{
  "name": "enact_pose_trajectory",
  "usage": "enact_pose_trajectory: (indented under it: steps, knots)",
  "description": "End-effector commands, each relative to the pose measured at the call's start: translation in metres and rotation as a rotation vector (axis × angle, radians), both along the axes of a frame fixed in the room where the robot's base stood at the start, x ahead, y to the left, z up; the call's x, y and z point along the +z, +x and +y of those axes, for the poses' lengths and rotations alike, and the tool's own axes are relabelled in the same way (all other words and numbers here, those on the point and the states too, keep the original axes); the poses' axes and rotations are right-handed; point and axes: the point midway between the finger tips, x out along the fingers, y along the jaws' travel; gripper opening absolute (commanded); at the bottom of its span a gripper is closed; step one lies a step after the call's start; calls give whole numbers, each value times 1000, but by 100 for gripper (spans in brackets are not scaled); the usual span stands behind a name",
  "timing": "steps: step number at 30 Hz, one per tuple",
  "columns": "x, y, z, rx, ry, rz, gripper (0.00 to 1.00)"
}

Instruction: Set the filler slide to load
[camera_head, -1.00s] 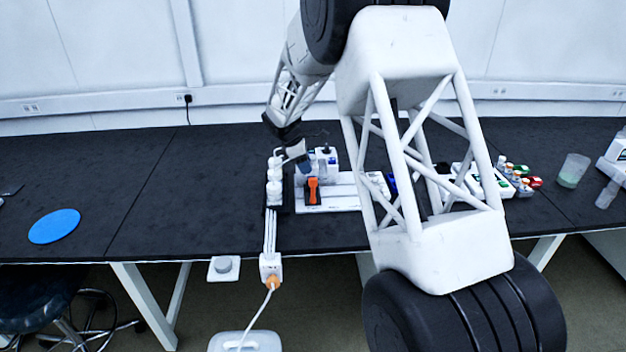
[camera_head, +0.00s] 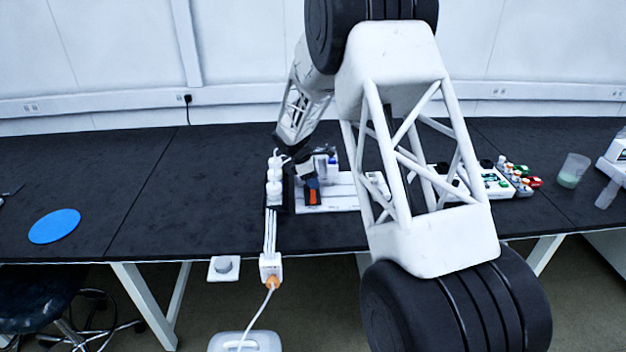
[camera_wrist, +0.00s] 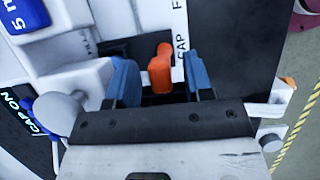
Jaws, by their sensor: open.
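The filler slide appears to be the orange piece (camera_wrist: 160,70), an upright orange handle in a dark slot of a white panel in the wrist view. In the head view it shows as an orange block (camera_head: 313,197) on the white apparatus (camera_head: 340,190). My gripper (camera_wrist: 160,82) is open, with one blue finger on each side of the orange piece and visible gaps to both. In the head view my gripper (camera_head: 309,182) is just above the orange block and partly covers it. Whether the fingers are level with the piece is hard to tell.
A white knob (camera_wrist: 58,112) and white housing (camera_wrist: 72,82) sit near the left finger. A blue disc (camera_head: 54,226) lies at far left. Several coloured caps (camera_head: 520,178) and a beaker (camera_head: 573,171) are at right.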

Motion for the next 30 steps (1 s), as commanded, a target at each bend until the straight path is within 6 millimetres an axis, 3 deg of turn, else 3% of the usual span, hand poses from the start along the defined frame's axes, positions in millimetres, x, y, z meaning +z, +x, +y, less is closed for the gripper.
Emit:
enact_pose_trajectory:
  steps: [1, 10, 22, 30]
  knots:
    - [0, 0, 0, 0, 0, 0, 47]
    - [0, 0, 0, 0, 0, 0, 1]
    - [0, 0, -7, -1, 0, 1, 0]
    - [1, 0, -44, -2, 0, -1, 0]
